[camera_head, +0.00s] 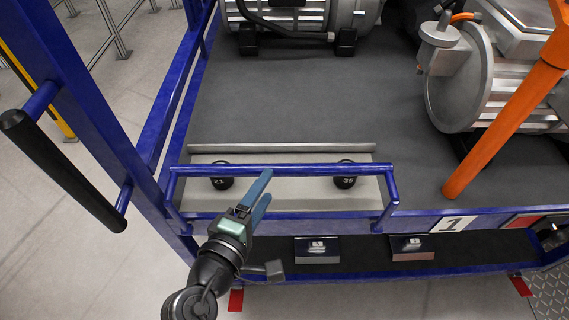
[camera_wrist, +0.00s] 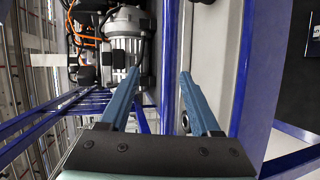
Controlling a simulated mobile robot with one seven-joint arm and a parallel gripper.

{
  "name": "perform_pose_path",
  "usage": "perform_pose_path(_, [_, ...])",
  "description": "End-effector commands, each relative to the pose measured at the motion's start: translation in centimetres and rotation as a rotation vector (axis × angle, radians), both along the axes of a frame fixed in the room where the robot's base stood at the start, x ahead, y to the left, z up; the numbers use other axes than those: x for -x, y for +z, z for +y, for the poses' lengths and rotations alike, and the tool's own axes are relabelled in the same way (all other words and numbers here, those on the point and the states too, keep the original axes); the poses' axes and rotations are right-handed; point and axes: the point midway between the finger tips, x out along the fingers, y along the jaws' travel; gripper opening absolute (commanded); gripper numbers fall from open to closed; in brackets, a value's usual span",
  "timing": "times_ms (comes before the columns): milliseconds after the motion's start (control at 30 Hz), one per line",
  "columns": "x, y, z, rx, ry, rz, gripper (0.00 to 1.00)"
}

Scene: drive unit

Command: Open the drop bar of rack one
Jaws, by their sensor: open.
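The drop bar (camera_head: 310,170) is a blue rail across the front of rack one, raised on short bent ends above the blue front edge. A white plate with a black "1" (camera_head: 453,223) marks the rack. My gripper (camera_head: 266,183) is at the middle of the bar, with its blue-grey fingers apart and empty. In the wrist view, the bar (camera_wrist: 170,50) runs upright in the gap between the two fingertips (camera_wrist: 160,73). I cannot tell whether either finger touches it.
Behind the bar, black balls marked 21 (camera_head: 221,182) and 35 (camera_head: 345,181) sit on a light tray (camera_head: 285,188). An orange post (camera_head: 505,125) stands at right, a blue upright (camera_head: 95,100) at left. Two small labelled boxes (camera_head: 316,250) (camera_head: 411,248) lie below the front edge.

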Motion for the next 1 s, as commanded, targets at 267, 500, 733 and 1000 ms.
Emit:
perform_pose_path(267, [-0.7, -1.5, -0.5, 0.071, 0.002, 0.044, 0.64])
perform_pose_path(500, [-5.3, -2.6, -2.5, 0.069, 0.002, 0.041, 0.64])
perform_pose_path(733, [-8.9, -3.6, -4.0, 0.067, 0.002, 0.041, 0.64])
perform_pose_path(1000, [-10.5, -4.1, -4.7, 0.065, 0.004, 0.043, 0.64])
